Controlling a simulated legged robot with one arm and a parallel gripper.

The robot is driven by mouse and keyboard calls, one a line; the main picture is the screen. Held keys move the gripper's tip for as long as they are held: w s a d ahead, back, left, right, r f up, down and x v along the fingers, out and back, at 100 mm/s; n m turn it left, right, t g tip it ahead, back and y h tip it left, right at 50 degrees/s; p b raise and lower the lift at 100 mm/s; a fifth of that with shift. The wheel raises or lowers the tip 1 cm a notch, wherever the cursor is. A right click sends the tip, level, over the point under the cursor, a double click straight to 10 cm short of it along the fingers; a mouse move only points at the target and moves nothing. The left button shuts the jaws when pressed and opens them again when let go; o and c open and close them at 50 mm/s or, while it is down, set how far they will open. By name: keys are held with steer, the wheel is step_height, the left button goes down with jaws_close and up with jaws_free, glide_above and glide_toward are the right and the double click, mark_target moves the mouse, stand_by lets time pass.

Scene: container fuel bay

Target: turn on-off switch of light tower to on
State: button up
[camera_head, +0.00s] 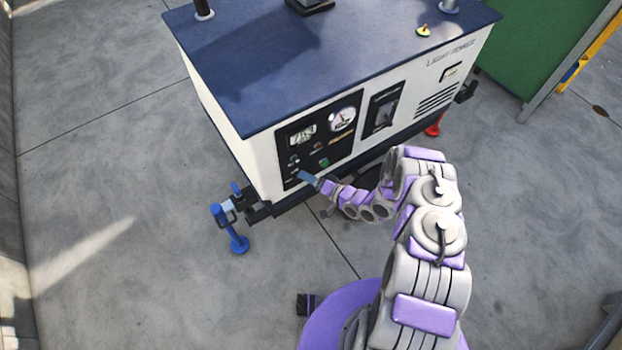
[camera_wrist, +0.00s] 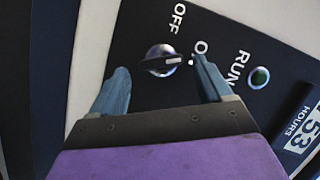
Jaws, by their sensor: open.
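The light tower (camera_head: 330,60) is a white box with a dark blue top. Its black control panel (camera_head: 292,146) faces my arm. In the wrist view the on-off switch (camera_wrist: 160,58) is a round knob with a dark grip bar and a pale mark pointing right, roughly toward the partly hidden "O…" label (camera_wrist: 201,46). The "OFF" label (camera_wrist: 178,17) is above the knob. My gripper (camera_wrist: 161,66) is open, with one finger on each side of the knob; contact is unclear. In the head view my gripper (camera_head: 308,179) is at the panel's lower edge.
A round gauge (camera_head: 342,119) is higher on the panel. A blue jack leg (camera_head: 235,232) stands at the lower left. Open concrete floor lies left.

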steer(key=p+v, duration=0.3)
steer(key=v, duration=1.4)
steer(key=shift+s+d, duration=0.2)
steer(key=shift+f, duration=0.1)
